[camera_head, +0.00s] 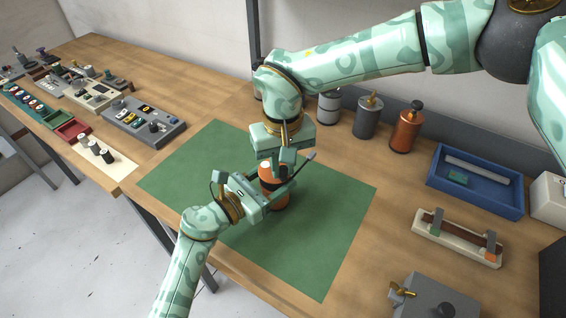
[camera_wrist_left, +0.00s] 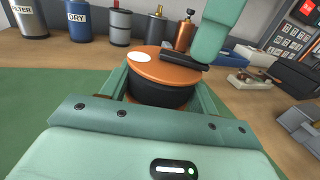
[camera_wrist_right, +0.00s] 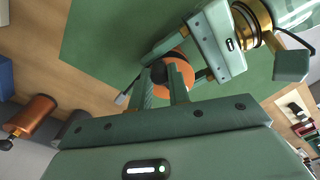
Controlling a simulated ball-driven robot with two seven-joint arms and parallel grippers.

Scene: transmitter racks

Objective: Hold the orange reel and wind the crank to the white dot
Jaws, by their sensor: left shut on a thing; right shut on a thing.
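The orange reel (camera_head: 274,197) stands upright on the green mat; its orange top and dark middle show in the left wrist view (camera_wrist_left: 160,72). My left gripper (camera_head: 270,190) is shut around its side. The white dot (camera_wrist_left: 139,57) lies on the reel's top, near the left edge in the left wrist view. The black crank (camera_wrist_left: 183,63) lies across the top, to the right of the dot and apart from it. My right gripper (camera_head: 277,162) comes from above and is shut on the crank's dark knob (camera_wrist_right: 159,71). The gripper partly hides the crank in the head view.
The green mat (camera_head: 325,240) is otherwise clear. Several canisters, including a copper one (camera_head: 405,131), stand behind it. A blue tray (camera_head: 478,205), a cream fixture (camera_head: 455,245) and a grey box (camera_head: 435,297) are at right. Control panels (camera_head: 143,122) are at left.

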